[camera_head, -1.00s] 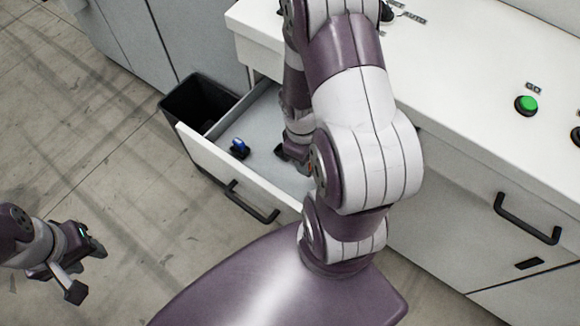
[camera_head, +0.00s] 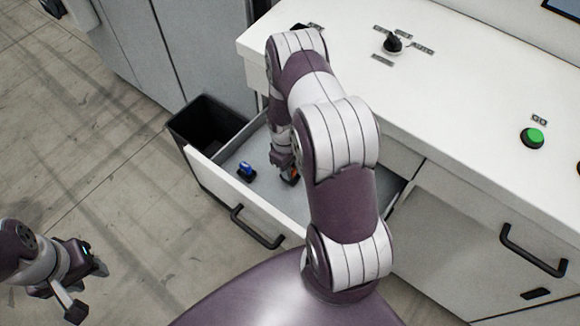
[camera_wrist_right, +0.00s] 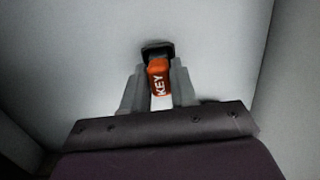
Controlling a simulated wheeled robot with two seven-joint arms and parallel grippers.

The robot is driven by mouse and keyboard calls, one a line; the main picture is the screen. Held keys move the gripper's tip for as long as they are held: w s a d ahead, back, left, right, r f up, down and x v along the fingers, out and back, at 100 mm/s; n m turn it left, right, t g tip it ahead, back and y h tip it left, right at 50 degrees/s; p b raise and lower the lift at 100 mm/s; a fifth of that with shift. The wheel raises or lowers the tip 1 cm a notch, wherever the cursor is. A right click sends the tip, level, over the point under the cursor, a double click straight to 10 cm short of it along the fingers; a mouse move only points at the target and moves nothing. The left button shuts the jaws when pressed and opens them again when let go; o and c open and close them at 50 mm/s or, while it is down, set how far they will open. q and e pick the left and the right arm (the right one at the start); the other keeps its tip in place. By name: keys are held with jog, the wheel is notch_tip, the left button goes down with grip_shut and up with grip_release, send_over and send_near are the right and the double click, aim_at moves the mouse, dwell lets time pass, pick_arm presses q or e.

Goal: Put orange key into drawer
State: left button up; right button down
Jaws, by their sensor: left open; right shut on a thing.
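The orange key (camera_wrist_right: 158,77), marked KEY, is between the fingers of my right gripper (camera_wrist_right: 160,88) in the right wrist view. The gripper is shut on it. In the head view a bit of the orange key (camera_head: 290,176) shows at my right gripper, inside the open drawer (camera_head: 215,178). I cannot tell whether the key touches the drawer floor. A blue key-like item (camera_head: 246,170) lies in the drawer to the left of my right gripper. My left gripper (camera_head: 88,283) is open and empty over the floor at the lower left.
A black bin (camera_head: 205,122) stands beside the drawer's far left. The white counter (camera_head: 450,95) above carries a black rotary switch (camera_head: 393,43) and a green button (camera_head: 532,138). A closed cabinet front with a handle (camera_head: 533,250) is at the right.

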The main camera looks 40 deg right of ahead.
jog(key=shift+f, duration=0.1)
jog(key=c, duration=0.9)
grip_release()
notch_tip(320, 180, up, 13)
jog(key=w+a, duration=0.1)
jog(key=s+a+r+m+t, duration=0.1)
jog(key=s+a+r, duration=0.2)
jog(key=a, duration=0.1)
jog(key=s+a+r+m+t, duration=0.1)
jog(key=s+a+r, duration=0.2)
jog(key=a+r, duration=0.1)
jog(key=s+a+r+m, duration=0.1)
jog(key=s+a+r, duration=0.2)
jog(key=a, duration=0.2)
jog(key=shift+s+r+t+b, duration=0.15)
jog(key=shift+s+t+b, duration=0.2)
jog(key=shift+t+b, duration=0.05)
